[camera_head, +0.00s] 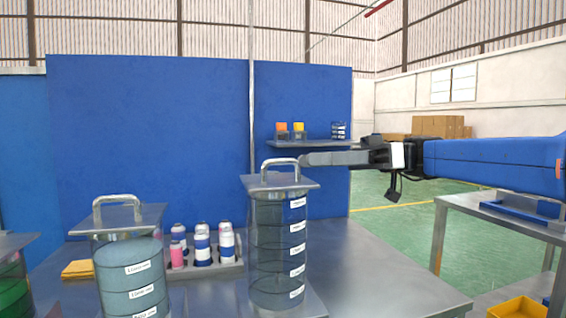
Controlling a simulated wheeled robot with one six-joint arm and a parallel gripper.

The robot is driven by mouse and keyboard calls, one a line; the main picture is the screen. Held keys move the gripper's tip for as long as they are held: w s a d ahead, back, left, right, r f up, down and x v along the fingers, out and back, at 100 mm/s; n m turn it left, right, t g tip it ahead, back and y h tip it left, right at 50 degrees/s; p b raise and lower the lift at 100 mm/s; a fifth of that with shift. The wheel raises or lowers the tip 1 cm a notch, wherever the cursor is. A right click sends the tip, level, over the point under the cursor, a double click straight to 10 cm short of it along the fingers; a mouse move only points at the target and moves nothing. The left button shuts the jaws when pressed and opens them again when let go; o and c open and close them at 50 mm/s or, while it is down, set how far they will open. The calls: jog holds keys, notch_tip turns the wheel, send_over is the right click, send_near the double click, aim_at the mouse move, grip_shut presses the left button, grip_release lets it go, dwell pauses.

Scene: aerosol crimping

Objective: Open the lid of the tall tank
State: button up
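The tall tank (278,250) is a clear cylinder with dark contents and several white labels, standing on the metal table. Its square grey lid (262,183) lies flat on top, with an arched metal handle (279,161). My gripper (304,159) reaches in from the right, level, with its fingertips at the right side of the handle. From this side the fingers overlap into one shape. I cannot tell whether they touch or surround the handle, nor whether they are open or shut.
A shorter lidded tank (131,280) stands at the front left, and part of a green one (14,290) at the left edge. Several spray cans (202,246) stand in a tray (215,267) behind. A wall shelf (315,143) holds small items. The table's right side is clear.

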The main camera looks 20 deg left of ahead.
aim_at(296, 162)
jog(key=x, duration=0.7)
jog(key=shift+a, duration=0.1)
jog(key=shift+c, duration=0.7)
grip_shut()
